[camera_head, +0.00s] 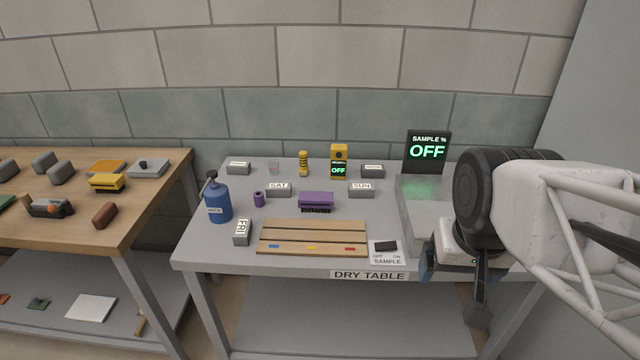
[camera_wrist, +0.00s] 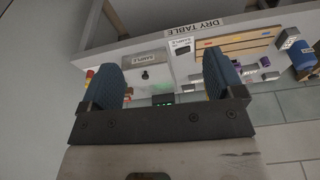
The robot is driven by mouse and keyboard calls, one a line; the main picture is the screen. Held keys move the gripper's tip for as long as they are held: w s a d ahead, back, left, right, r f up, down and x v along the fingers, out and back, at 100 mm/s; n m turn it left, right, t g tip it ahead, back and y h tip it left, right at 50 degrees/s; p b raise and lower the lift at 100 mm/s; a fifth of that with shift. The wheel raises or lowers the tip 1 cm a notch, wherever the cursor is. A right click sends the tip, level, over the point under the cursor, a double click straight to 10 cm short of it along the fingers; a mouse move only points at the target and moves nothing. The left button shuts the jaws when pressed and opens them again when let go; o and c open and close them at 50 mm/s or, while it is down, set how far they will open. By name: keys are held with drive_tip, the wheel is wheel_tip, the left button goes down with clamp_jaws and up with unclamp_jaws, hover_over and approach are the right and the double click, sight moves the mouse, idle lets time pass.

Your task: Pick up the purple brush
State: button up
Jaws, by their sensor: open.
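The purple brush (camera_head: 316,201) lies on the grey dry table (camera_head: 222,258), bristles down, behind the slatted wooden rack (camera_head: 312,238) in the head view. Nothing grips it. My gripper (camera_head: 481,296) is at the table's right front, well to the right of the brush and apart from it. In the wrist view my gripper (camera_wrist: 162,65) shows two blue ribbed fingers spread wide with nothing held between them. The wrist view shows the table upside down. Small purple shapes are there beyond the right finger, but I cannot clearly tell the brush among them.
A small purple cylinder (camera_head: 258,199) and a blue bottle (camera_head: 217,198) stand left of the brush. SAT (camera_head: 278,190) and SUN (camera_head: 361,190) blocks flank it behind. A yellow device (camera_head: 339,161) and an OFF display (camera_head: 427,150) stand at the back. A wooden table (camera_head: 130,231) is at left.

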drive_tip(key=w+a+r+m, duration=0.1)
drive_tip(key=w+a+m, duration=0.1)
drive_tip(key=w, duration=0.5)
drive_tip(key=w+a+r+m, duration=0.1)
drive_tip(key=w+m, duration=0.1)
drive_tip(key=w, duration=0.5)
drive_tip(key=m+g, duration=0.3)
drive_tip(key=m, duration=1)
hover_over(316, 196)
wheel_tip(316, 196, down, 23)
drive_tip(key=shift+d+r, duration=0.1)
drive_tip(key=shift+d, duration=0.05)
drive_tip(key=shift+w+f, duration=0.1)
drive_tip(key=shift+f, duration=0.1)
drive_tip(key=shift+f, duration=0.1)
drive_tip(key=shift+f, duration=1.2)
drive_tip(key=shift+f, duration=0.1)
